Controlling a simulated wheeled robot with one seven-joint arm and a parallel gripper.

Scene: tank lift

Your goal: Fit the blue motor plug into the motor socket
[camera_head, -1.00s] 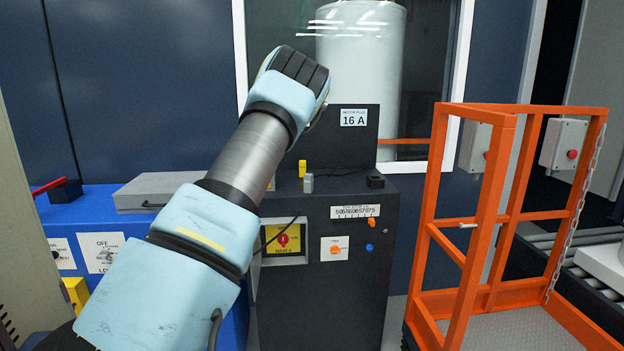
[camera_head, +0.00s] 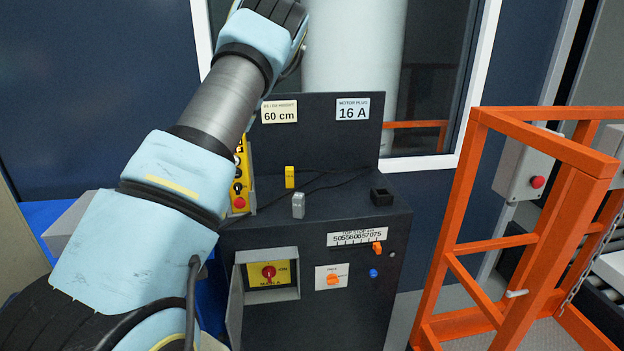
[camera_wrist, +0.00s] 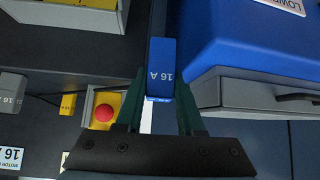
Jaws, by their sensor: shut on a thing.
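My gripper (camera_wrist: 160,92) is shut on the blue motor plug (camera_wrist: 161,62), which is marked 16 A, in the wrist view. The plug sticks out beyond the green fingers. Behind it show the dark console and a blue cabinet. In the head view my gripper and the blue plug are hidden behind my wrist at the top. A small black block with a dark opening (camera_head: 381,197), apparently the motor socket, sits on the right of the console top (camera_head: 340,218), below the sign reading MOTOR PLUG 16 A (camera_head: 352,109). My gripper is apart from it.
A yellow plug (camera_head: 289,177) and a grey plug (camera_head: 298,206) stand on the console with dark cables. A yellow control box (camera_head: 241,178) with a red button is at its left. An orange railing (camera_head: 480,210) stands close on the right. A window is behind.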

